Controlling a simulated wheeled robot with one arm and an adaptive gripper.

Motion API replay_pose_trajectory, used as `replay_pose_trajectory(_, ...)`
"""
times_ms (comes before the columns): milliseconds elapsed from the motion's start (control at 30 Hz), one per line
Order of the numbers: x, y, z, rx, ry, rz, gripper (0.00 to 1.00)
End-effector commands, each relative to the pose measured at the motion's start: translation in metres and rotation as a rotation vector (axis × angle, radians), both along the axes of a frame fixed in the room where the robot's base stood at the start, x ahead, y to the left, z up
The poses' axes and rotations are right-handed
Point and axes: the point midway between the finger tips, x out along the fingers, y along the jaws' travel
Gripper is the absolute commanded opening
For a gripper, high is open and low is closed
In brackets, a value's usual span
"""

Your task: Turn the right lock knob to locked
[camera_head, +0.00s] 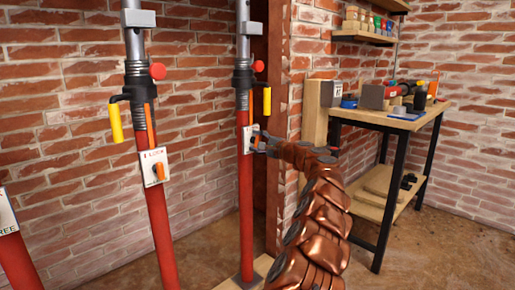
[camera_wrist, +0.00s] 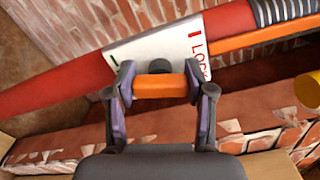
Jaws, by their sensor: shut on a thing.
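The right lock knob, an orange bar (camera_wrist: 160,86), sits between the fingertips of my gripper (camera_wrist: 162,84), which is shut on its two ends. The knob lies level across the wrist view, slightly askew to the red tube (camera_wrist: 50,100). Its white plate (camera_wrist: 150,48) carries a green mark at the left and a red mark beside partly covered "LOCK" lettering at the right. In the head view, my gripper (camera_head: 262,143) reaches the plate on the right red prop (camera_head: 246,205) and hides most of the knob.
The left red prop (camera_head: 161,230) has its own plate and orange knob (camera_head: 159,170). Yellow handles (camera_head: 266,101) hang above on both props. A workbench (camera_head: 400,122) with tools stands at the right. A brick wall (camera_head: 70,100) is behind; floor between props and bench is partly clear.

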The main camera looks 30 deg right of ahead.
Motion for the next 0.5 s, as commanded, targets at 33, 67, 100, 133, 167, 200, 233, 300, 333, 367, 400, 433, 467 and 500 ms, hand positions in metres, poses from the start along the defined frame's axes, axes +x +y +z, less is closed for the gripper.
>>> replay_pose_trajectory(33,0.0005,0.001,-0.0029,-0.04,-0.01,0.001,0.18)
replay_pose_trajectory(67,0.0005,0.0011,-0.0026,-0.063,-0.016,0.002,0.18)
replay_pose_trajectory(100,0.0003,0.0012,-0.0027,-0.092,-0.023,0.002,0.18)
replay_pose_trajectory(133,0.0004,0.0014,-0.0028,-0.112,-0.026,0.002,0.18)
replay_pose_trajectory(167,0.0004,0.0015,-0.0029,-0.131,-0.031,0.003,0.18)
replay_pose_trajectory(200,0.0003,0.0016,-0.0032,-0.154,-0.036,0.003,0.18)
replay_pose_trajectory(233,0.0004,0.0018,-0.0034,-0.171,-0.04,0.004,0.18)
replay_pose_trajectory(300,0.0005,0.002,-0.0034,-0.206,-0.048,0.004,0.18)
replay_pose_trajectory(333,0.0004,0.0021,-0.0032,-0.22,-0.051,0.004,0.18)
replay_pose_trajectory(367,0.0005,0.002,-0.0031,-0.233,-0.054,0.004,0.18)
replay_pose_trajectory(400,0.0005,0.002,-0.0028,-0.246,-0.057,0.004,0.18)
replay_pose_trajectory(433,0.0006,0.002,-0.0027,-0.257,-0.06,0.004,0.18)
replay_pose_trajectory(467,0.0006,0.002,-0.0025,-0.266,-0.062,0.004,0.18)
replay_pose_trajectory(500,0.0006,0.002,-0.0024,-0.278,-0.064,0.004,0.18)
